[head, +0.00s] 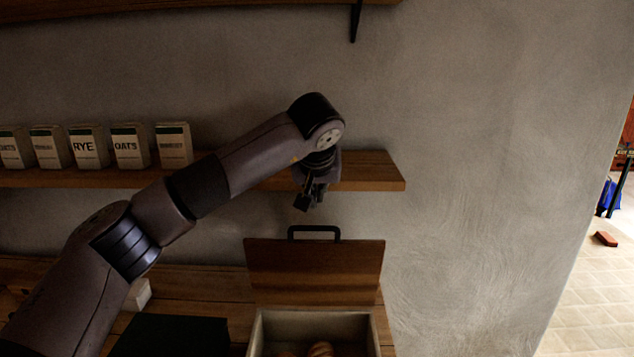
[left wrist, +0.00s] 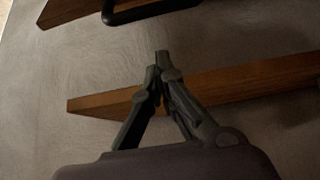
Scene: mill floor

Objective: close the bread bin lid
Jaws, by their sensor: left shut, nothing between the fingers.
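The bread bin (head: 259,335) stands on the wooden counter at the bottom of the head view, with bread (head: 320,349) partly visible inside. Its wooden lid (head: 315,270) stands up open at the back, with a black handle (head: 314,229) on its upper edge. My left gripper (head: 308,203) is shut and empty, just above the handle in the head view. In the left wrist view the left gripper (left wrist: 160,60) appears apart from the handle (left wrist: 150,10), with part of the lid (left wrist: 70,10) at the top. My right gripper is not in view.
A wall shelf (head: 375,171) with several labelled boxes (head: 88,147) runs behind my left arm. It also shows close behind the gripper in the left wrist view (left wrist: 240,85). A dark flat item (head: 170,336) lies left of the bin. Bare wall is at right.

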